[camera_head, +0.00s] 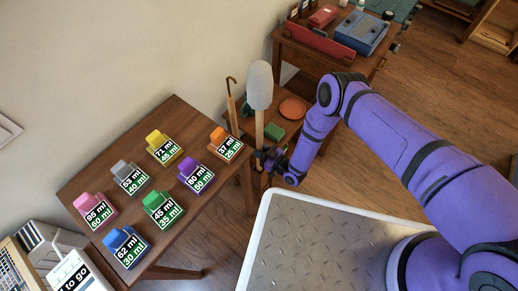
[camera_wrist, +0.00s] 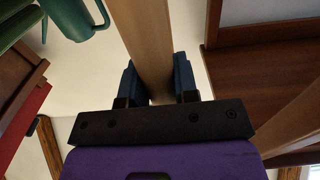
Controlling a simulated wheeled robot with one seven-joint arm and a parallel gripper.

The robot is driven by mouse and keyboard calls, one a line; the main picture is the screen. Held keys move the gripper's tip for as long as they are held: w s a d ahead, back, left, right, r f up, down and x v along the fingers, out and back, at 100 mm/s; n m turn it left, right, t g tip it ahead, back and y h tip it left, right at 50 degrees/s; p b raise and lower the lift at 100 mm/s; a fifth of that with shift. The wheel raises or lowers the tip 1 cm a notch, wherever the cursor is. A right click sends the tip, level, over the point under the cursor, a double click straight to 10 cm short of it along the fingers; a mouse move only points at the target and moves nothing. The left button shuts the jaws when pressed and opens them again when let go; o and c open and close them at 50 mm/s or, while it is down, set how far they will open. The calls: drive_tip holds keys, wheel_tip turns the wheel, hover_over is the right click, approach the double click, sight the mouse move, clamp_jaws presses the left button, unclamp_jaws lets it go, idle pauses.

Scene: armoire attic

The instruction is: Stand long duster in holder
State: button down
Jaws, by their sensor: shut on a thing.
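The long duster has a pale grey head (camera_head: 260,85) on top and a straight wooden handle (camera_head: 259,130). It stands close to upright beyond the table's right end. My gripper (camera_head: 270,158) is shut on the handle below the head. In the wrist view the handle (camera_wrist: 145,35) passes between the two dark fingers of my gripper (camera_wrist: 157,85). A brown wooden piece (camera_head: 258,182), perhaps the holder, shows below my gripper. A hooked cane (camera_head: 231,100) stands just left of the duster. The lower end of the handle is hidden, so I cannot tell whether it is inside the holder.
A wooden table (camera_head: 185,125) with several coloured labelled blocks stands at left. Behind the duster, a low shelf carries an orange dish (camera_head: 292,108) and a green item (camera_head: 274,131). A higher bench holds a blue case (camera_head: 362,32). Open floor (camera_head: 440,110) lies at right.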

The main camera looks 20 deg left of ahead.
drive_tip(key=shift+f, duration=1.05)
drive_tip(key=c, duration=0.8)
unclamp_jaws()
drive_tip(key=shift+d, duration=0.1)
drive_tip(key=v, duration=1)
drive_tip(key=shift+s+d, duration=0.1)
drive_tip(key=shift+d, duration=0.2)
